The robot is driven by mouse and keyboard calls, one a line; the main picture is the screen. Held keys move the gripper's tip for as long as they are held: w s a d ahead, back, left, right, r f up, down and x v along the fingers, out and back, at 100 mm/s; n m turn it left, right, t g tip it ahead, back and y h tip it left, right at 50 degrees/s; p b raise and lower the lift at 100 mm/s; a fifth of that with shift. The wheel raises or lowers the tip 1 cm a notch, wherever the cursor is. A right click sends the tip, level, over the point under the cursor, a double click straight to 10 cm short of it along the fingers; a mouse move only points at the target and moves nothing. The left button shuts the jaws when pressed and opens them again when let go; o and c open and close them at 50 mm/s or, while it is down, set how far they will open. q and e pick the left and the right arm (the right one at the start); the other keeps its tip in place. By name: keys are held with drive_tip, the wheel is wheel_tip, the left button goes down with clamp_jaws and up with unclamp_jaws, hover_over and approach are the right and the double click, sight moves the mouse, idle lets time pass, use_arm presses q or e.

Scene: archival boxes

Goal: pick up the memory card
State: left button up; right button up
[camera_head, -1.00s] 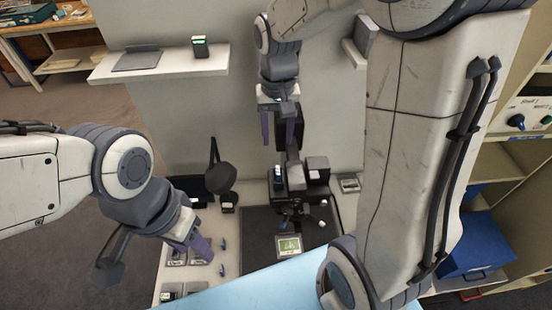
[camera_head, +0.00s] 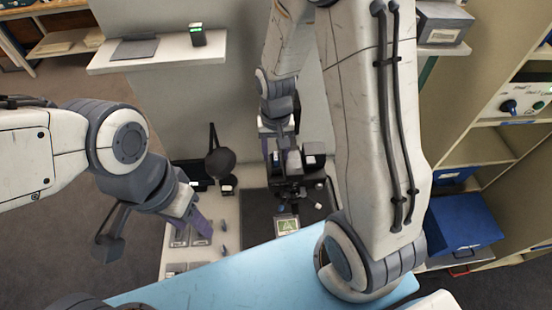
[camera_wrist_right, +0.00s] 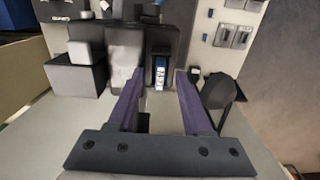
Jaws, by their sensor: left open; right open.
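A small blue and white item (camera_wrist_right: 160,74), which looks like the memory card, stands in a dark slot of a black device. It shows between my right fingers in the right wrist view. My right gripper (camera_wrist_right: 157,88) is open, with its purple fingers apart on either side of the item in that view. I cannot tell whether they touch it. In the head view my right gripper (camera_head: 280,148) hangs over the black device (camera_head: 311,174) and hides part of it. My left gripper (camera_head: 201,226) is open and empty over the left side of the white bench.
A dark mat (camera_head: 259,215) with a small green-screened device (camera_head: 287,225) lies before the black device. A black lamp-like object (camera_head: 220,163) stands left. A wall shelf (camera_head: 160,60) is above. A blue box (camera_head: 462,225) sits in the right cabinet.

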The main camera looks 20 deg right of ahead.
clamp_jaws()
drive_tip(key=shift+r, duration=0.1)
